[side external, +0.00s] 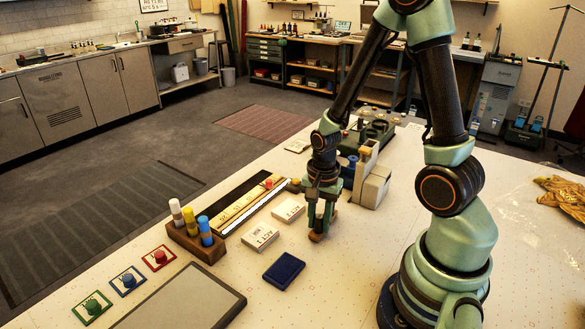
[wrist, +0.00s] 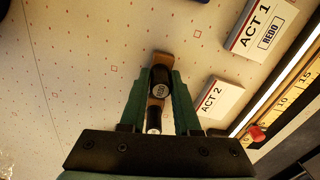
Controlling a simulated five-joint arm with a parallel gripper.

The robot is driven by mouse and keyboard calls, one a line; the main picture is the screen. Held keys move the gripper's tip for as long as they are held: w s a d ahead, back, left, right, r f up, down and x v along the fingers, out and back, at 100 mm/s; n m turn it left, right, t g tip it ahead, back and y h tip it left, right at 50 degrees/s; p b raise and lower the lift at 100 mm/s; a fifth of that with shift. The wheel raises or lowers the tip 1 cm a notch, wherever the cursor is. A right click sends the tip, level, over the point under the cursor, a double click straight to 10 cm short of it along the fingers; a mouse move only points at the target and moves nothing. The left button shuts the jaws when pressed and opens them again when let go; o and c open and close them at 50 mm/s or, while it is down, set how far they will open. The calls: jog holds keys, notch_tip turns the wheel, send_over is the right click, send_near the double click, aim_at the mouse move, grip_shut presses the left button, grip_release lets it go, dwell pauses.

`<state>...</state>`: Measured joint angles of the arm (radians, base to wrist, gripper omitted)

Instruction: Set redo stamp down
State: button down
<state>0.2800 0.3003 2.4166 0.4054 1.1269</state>
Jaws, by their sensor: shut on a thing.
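The redo stamp (wrist: 160,92) has a dark round handle with a label on top and a wooden base. It is between the green fingers of my gripper (wrist: 158,98), which is shut on it. In the side view my gripper (side external: 321,212) points down, and the stamp's wooden base (side external: 316,237) shows below the fingers, at or just above the tabletop; I cannot tell whether it touches. The ACT 1 box (side external: 260,236) carries a REDO mark, clear in the wrist view (wrist: 262,32). The ACT 2 box (side external: 289,209) lies beside it, with no mark visible.
A dark blue pad (side external: 284,270) lies left of the stamp, nearer the camera. A wooden rack of markers (side external: 196,242) and a long ruled strip (side external: 246,203) lie farther left. A beige device (side external: 372,185) stands behind right. White tabletop (side external: 335,275) is clear near the stamp.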

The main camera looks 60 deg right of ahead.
aim_at(320, 217)
jog(key=shift+f, duration=0.1)
jog(key=c, duration=0.6)
grip_release()
jog(key=shift+c, duration=0.2)
jog(key=a+r+n+t, duration=0.2)
jog(key=a+r+n, duration=0.2)
jog(key=r+n, duration=0.4)
jog(key=a+r+n+t, duration=0.3)
jog(key=r+n, duration=0.5)
jog(key=r, duration=0.7)
jog(key=shift+w+a, duration=0.35)
jog(key=shift+a, duration=0.15)
